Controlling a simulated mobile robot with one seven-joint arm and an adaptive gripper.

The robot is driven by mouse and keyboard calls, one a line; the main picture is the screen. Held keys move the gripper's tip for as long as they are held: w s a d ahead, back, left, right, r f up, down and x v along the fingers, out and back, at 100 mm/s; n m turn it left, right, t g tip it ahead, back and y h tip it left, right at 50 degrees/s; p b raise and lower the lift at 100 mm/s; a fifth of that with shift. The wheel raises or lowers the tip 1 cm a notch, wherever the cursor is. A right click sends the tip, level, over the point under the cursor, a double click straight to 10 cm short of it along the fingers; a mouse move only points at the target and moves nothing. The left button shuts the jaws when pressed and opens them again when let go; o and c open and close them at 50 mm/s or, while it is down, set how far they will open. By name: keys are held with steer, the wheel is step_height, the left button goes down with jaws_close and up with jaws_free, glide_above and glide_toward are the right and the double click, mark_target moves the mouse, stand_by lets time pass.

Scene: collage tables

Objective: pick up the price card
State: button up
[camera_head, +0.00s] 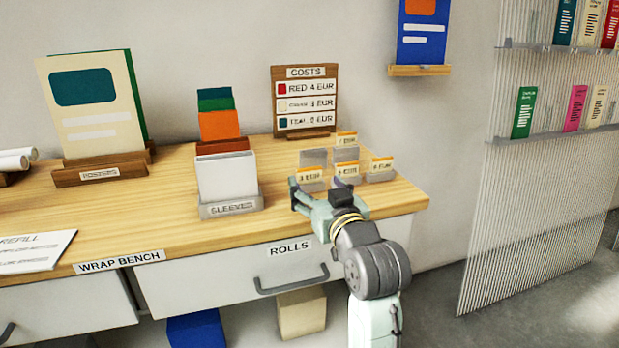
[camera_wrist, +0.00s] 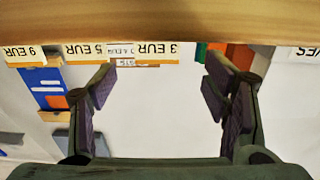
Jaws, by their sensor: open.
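Several small cream price cards with orange edges stand in grey holders at the right of the bench. In the head view the nearest, the "3 EUR" card (camera_head: 311,175), is just beyond my gripper (camera_head: 318,188). The "5 EUR" card (camera_head: 346,168) is to its right, another card (camera_head: 381,163) further right, and one more (camera_head: 347,138) behind. In the wrist view, upside down, I see the "3 EUR" card (camera_wrist: 156,48), the "5 EUR" card (camera_wrist: 87,50) and the "9 EUR" card (camera_wrist: 24,52). My gripper (camera_wrist: 160,84) is open, with nothing between its fingers.
A grey holder (camera_head: 313,157) behind the "3 EUR" card looks empty. The sleeves box (camera_head: 228,176) stands left of my gripper. The costs board (camera_head: 305,101) stands at the back. The drawer front (camera_head: 225,285) lies below the bench edge. A ribbed rack (camera_head: 530,200) is at right.

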mark_target(310, 173)
steer(key=p+x, duration=0.1)
steer(key=x, duration=0.4)
steer(key=shift+w+d, duration=0.1)
steer(key=shift+w, duration=0.05)
steer(key=c, duration=0.8)
steer(key=shift+c, duration=0.2)
